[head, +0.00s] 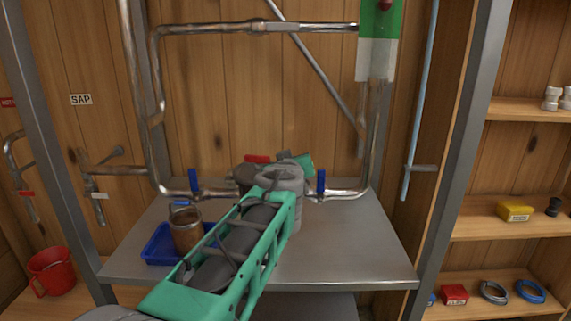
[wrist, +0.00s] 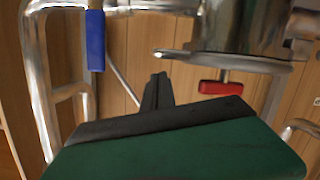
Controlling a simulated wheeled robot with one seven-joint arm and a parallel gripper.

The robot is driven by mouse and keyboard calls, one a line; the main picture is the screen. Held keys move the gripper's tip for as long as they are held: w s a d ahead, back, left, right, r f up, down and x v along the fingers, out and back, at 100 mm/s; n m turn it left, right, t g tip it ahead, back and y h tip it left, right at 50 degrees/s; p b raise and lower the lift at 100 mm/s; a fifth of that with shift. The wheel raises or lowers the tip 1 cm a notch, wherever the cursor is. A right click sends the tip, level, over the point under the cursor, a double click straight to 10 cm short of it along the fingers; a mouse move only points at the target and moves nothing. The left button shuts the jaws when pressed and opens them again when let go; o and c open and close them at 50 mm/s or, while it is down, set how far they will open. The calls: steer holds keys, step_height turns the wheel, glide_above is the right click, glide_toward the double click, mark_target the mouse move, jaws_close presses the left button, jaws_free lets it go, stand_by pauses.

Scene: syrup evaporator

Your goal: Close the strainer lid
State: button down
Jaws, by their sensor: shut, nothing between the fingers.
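In the wrist view the strainer (wrist: 235,28) is a shiny metal body at the upper right with a wide flat disc edge. A red T-shaped knob (wrist: 220,88) on a short stem sits at that disc. I cannot tell how far the lid stands open. In the head view the red knob (head: 257,159) shows behind my arm, which hides most of the strainer. My gripper (wrist: 158,80) is shut and empty, its dark fingers apart from the knob, to its left in the wrist view. In the head view its fingertips cannot be made out.
Metal pipes with blue valve handles (head: 193,180) (head: 321,182) flank the strainer. A blue tray (head: 155,246) with a brown-filled jar (head: 186,232) stands on the metal table (head: 355,255) at left. The table's right side is clear. Shelves (head: 500,285) stand at far right.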

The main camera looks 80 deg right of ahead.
steer(key=shift+s+f+b, duration=0.2)
steer(key=shift+f+b, duration=0.55)
steer(key=shift+f, duration=0.35)
steer(key=shift+f, duration=0.15)
